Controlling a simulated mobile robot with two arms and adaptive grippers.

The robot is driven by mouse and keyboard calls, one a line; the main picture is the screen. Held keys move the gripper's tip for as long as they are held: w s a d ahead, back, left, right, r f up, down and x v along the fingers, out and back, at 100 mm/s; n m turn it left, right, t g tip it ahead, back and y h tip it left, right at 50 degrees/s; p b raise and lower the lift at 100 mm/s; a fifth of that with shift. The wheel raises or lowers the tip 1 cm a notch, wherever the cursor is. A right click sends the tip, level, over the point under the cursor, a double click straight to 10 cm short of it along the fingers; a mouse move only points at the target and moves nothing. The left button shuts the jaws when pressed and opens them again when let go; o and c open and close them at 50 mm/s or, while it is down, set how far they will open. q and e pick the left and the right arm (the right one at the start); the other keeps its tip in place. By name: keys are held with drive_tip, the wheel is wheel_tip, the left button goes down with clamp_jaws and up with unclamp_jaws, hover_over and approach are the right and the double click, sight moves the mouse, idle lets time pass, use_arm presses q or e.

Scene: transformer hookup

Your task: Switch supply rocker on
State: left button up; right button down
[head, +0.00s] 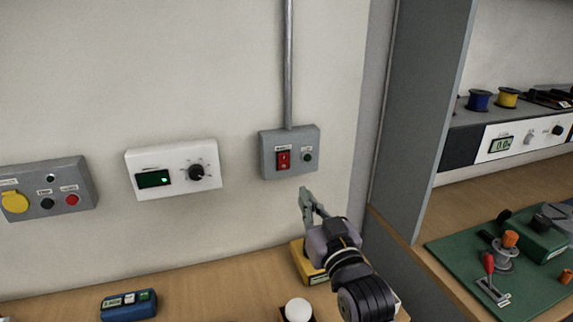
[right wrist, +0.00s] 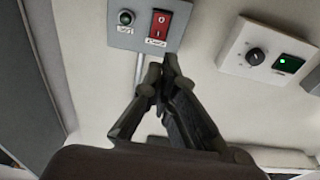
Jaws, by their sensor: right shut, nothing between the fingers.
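The red supply rocker (head: 283,160) sits in a grey wall box (head: 268,171) with a conduit running up from it. A dark round indicator (head: 307,157) is to its right on the same box. My right gripper (head: 304,192) is shut and empty, just below the box in the head view. In the right wrist view, which shows the box upside down, the rocker (right wrist: 160,25) is just beyond the closed fingertips (right wrist: 163,62). I cannot tell whether the tips touch the box. My left gripper is not in view.
A white wall unit (head: 172,167) with a lit green display and a knob is left of the box. A grey panel (head: 80,190) with buttons is at far left. A yellow block (head: 303,262) stands on the bench below my right arm. A grey upright panel (head: 420,110) is to the right.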

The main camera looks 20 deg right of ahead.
sight(283, 157)
drive_tip(key=w+p, duration=0.1)
drive_tip(key=w, duration=0.3)
drive_tip(key=w+r+p, duration=0.1)
drive_tip(key=w, duration=0.3)
drive_tip(key=w+p, duration=0.1)
drive_tip(key=w, duration=0.4)
drive_tip(key=shift+a+r, duration=0.2)
drive_tip(key=shift+r, duration=0.15)
drive_tip(key=shift+w, duration=0.35)
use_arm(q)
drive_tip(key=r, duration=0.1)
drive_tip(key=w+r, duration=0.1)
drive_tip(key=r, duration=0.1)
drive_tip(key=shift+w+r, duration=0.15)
